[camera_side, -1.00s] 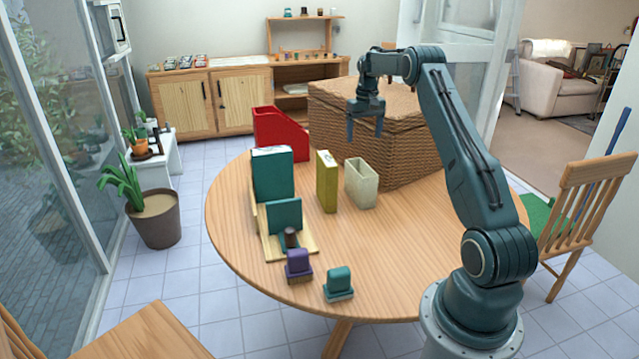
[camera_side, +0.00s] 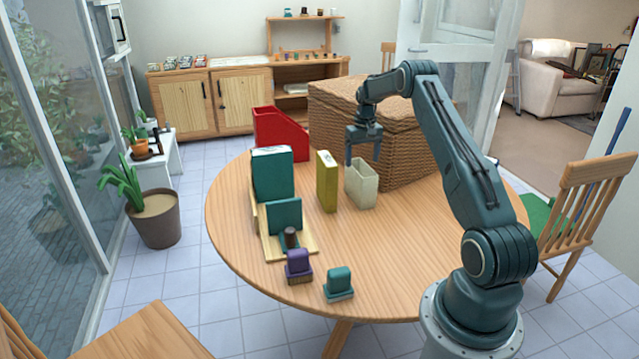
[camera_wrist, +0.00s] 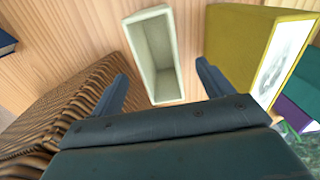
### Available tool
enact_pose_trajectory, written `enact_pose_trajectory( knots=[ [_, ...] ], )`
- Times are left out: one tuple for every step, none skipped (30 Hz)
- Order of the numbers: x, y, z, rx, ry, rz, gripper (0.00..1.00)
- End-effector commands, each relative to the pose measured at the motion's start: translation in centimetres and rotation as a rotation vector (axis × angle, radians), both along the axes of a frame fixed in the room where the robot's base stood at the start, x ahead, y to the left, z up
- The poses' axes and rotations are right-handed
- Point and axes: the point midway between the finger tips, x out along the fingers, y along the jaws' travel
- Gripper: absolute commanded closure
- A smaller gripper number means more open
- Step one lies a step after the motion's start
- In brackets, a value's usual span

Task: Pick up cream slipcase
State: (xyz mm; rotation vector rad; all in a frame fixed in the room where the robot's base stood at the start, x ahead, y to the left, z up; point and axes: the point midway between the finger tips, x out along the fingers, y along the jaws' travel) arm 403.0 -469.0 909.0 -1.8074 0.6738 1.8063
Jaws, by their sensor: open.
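The cream slipcase (camera_side: 361,186) stands upright on the round wooden table, with its open end facing up. In the wrist view the slipcase (camera_wrist: 160,87) appears as an empty open box, ahead of and between my two fingers. My gripper (camera_side: 363,160) is open and empty. In the side view its fingertips are around the height of the slipcase's top rim. In the wrist view my gripper (camera_wrist: 162,85) has a finger on each side of the slipcase. I cannot tell whether either finger touches it.
A yellow-green slipcase or book (camera_side: 327,182) stands just left of the cream slipcase. A large wicker crate (camera_side: 400,150) is close behind and to the right. A red file holder (camera_side: 279,135), a wooden rack with teal books (camera_side: 272,175) and two stamps (camera_side: 298,266) are also on the table. The table's front right is clear.

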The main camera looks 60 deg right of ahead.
Motion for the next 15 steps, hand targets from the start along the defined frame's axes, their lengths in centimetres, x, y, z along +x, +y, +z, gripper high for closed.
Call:
enact_pose_trajectory(
  knots=[
    [0.0,0.0,0.0,0.000,0.000,0.000,0.21],
    [0.0,0.0,0.0,0.000,0.000,0.000,0.21],
    [0.0,0.0,-0.1,0.001,0.001,0.000,0.21],
    [0.0,0.0,-0.2,0.001,0.001,0.000,0.21],
    [0.0,0.0,-0.3,0.001,0.001,0.000,0.21],
    [0.0,-0.1,-0.6,0.001,0.002,0.000,0.21],
    [0.0,-0.1,-0.8,0.001,0.002,0.000,0.21],
    [0.1,-0.1,-1.1,0.002,0.002,0.000,0.21],
    [0.1,-0.2,-1.5,0.003,0.002,0.000,0.21],
    [0.1,-0.2,-1.8,0.002,0.002,0.000,0.21],
    [0.2,-0.3,-2.1,0.002,0.002,0.000,0.21],
    [0.2,-0.4,-2.6,0.001,0.002,0.000,0.21],
    [0.3,-0.4,-3.0,0.001,0.002,0.000,0.21],
    [0.3,-0.5,-3.3,0.001,0.002,0.000,0.21],
    [0.3,-0.5,-3.7,0.002,0.002,0.000,0.21]
  ],
)
